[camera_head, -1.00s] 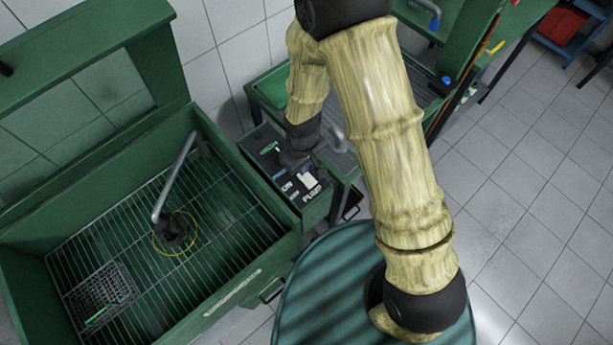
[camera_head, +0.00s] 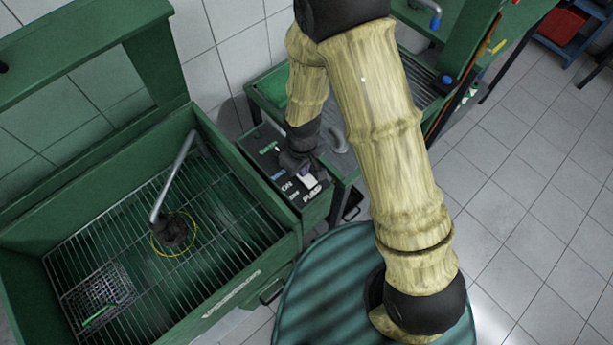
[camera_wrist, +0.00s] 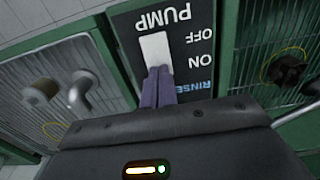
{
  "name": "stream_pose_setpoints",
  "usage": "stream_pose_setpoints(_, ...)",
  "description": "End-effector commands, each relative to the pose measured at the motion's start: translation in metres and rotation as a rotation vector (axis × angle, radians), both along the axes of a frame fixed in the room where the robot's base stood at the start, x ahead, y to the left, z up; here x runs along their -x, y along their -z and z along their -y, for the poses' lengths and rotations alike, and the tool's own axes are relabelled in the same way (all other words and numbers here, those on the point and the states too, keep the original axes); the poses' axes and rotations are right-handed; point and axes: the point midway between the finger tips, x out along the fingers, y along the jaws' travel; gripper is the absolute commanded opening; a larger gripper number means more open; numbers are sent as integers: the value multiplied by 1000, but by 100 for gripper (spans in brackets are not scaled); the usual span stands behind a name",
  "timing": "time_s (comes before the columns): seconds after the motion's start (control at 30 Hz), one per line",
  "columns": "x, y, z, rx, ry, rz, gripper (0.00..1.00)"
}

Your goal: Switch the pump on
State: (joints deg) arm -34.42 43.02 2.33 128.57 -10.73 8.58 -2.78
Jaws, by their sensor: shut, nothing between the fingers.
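The pump switch is a white rocker (camera_wrist: 155,52) on a black panel (camera_wrist: 125,28) marked PUMP, OFF and ON. It also shows in the head view as a small pale patch (camera_head: 309,181) on the box between the two green basins. My gripper (camera_wrist: 159,72) is shut and empty. In the wrist view its purple-grey fingertips are at the edge of the rocker on the ON side and appear to touch it. I cannot tell whether the rocker is pressed. In the head view the gripper (camera_head: 303,171) points down onto the panel.
A green wash basin (camera_head: 268,257) with a grate, a bent spout (camera_head: 172,178) and a wire basket (camera_head: 98,292) stands at the left. Another green basin (camera_head: 270,88) with a spout lies behind my arm. The tiled floor (camera_head: 530,220) at the right is clear.

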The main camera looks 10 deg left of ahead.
Motion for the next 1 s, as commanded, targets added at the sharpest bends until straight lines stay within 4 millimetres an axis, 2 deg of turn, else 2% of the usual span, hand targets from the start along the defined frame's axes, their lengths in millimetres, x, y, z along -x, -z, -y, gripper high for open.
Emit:
stream_pose_setpoints(0.43, 0, 3, 0, 1, 0, -1, 0)
stream_pose_setpoints(1.0, 0, -33, 0, 0, 0, 0, 0)
